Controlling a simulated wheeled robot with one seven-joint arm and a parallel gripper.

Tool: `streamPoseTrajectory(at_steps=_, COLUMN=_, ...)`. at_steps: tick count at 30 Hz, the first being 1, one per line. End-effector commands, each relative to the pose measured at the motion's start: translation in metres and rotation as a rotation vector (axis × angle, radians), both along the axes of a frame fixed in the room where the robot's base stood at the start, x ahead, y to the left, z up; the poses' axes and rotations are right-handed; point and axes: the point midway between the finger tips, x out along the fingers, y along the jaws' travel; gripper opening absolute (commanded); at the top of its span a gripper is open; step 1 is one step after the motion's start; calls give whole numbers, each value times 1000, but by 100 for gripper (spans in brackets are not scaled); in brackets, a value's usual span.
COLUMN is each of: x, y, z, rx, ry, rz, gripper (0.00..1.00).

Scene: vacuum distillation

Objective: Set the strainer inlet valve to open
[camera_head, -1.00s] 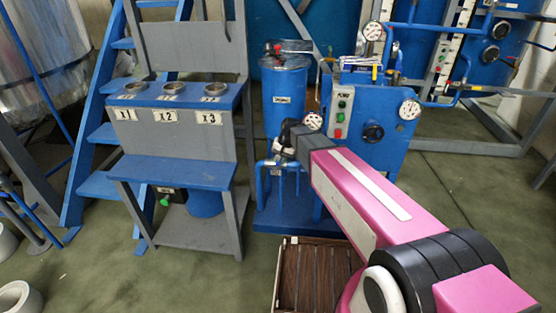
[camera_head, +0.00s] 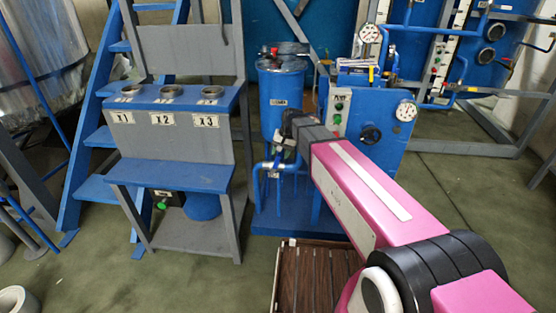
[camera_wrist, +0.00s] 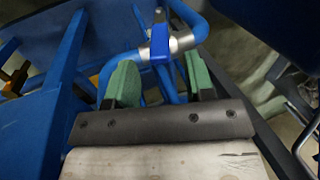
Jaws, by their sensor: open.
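The valve has a blue lever handle (camera_wrist: 160,40) on a silver body (camera_wrist: 184,43), set in a blue pipe in the wrist view. My gripper (camera_wrist: 160,80) is open, with its two green finger pads apart. The handle is just beyond the fingertips, roughly in line with the gap, and nothing is visibly held. In the head view, the blue strainer vessel (camera_head: 282,95) stands behind my arm's end. A silver fitting on the pipes (camera_head: 270,166) shows below it. My gripper's fingers are hard to make out there.
A blue panel box with a black knob (camera_head: 370,135) and gauge (camera_head: 406,111) stands right of the vessel. A grey stand with a blue shelf (camera_head: 175,175) is at left. A brown slatted crate (camera_head: 305,280) lies in front. Blue pipes and frame parts surround the valve.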

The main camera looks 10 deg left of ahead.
Motion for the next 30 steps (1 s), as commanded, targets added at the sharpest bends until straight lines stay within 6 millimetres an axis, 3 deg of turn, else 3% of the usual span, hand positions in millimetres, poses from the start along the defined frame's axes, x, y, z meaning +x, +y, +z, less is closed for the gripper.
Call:
streamPoseTrajectory(at_steps=3, x=0, y=-6, z=20, rx=0, ry=-2, rz=-1, gripper=49)
streamPoseTrajectory(at_steps=9, x=0, y=-12, z=42, rx=0, ry=-1, rz=-1, gripper=49)
streamPoseTrajectory(at_steps=22, x=0, y=-15, z=49, rx=-1, ry=1, rz=0, gripper=49)
streamPoseTrajectory(at_steps=23, x=0, y=-15, z=49, rx=-1, ry=1, rz=0, gripper=42)
streamPoseTrajectory(at_steps=27, x=-2, y=-10, z=47, rx=-28, ry=-1, rz=0, gripper=0)
streamPoseTrajectory(at_steps=30, x=-6, y=0, z=43, rx=-99, ry=-9, rz=-6, gripper=0)
